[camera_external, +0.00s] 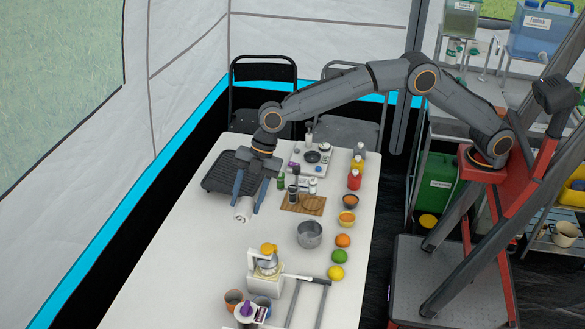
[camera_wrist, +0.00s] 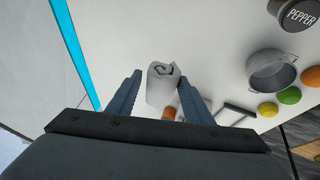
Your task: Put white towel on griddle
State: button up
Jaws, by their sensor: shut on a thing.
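The white towel (camera_external: 243,214) is rolled up and sits between the fingers of my gripper (camera_external: 248,205). In the wrist view the towel (camera_wrist: 162,86) shows its spiral end, with a finger on either side of it. My gripper is shut on the towel, above the white table. The dark ridged griddle (camera_external: 216,181) lies at the table's far left, just left of and behind the gripper. My gripper hides part of its right side. The griddle does not show clearly in the wrist view.
A wooden board (camera_external: 304,204), a grey pot (camera_external: 309,234), bowls and several fruits stand along the table's right side. A coffee maker (camera_external: 265,273) stands toward the front. Bottles (camera_external: 355,178) and a scale are at the back. The table (camera_external: 185,262) is clear at front left.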

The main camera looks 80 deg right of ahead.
jog(key=w+d+r+m+p, duration=0.25)
jog(key=d+p, duration=0.35)
jog(key=d, duration=0.6)
jog(key=m+t+h+p, duration=0.2)
jog(key=m+p, duration=0.1)
jog(key=p, duration=0.5)
send_over(250, 173)
jog(key=s+d, duration=0.2)
jog(key=shift+n, duration=0.25)
jog(key=f, duration=0.7)
jog(key=shift+a, duration=0.25)
jog(key=shift+f+y, duration=0.2)
jog(key=shift+y, duration=0.1)
jog(key=shift+f+b, duration=0.2)
jog(key=shift+b, duration=0.2)
jog(key=o, duration=0.8)
jog(key=shift+o, duration=1.1)
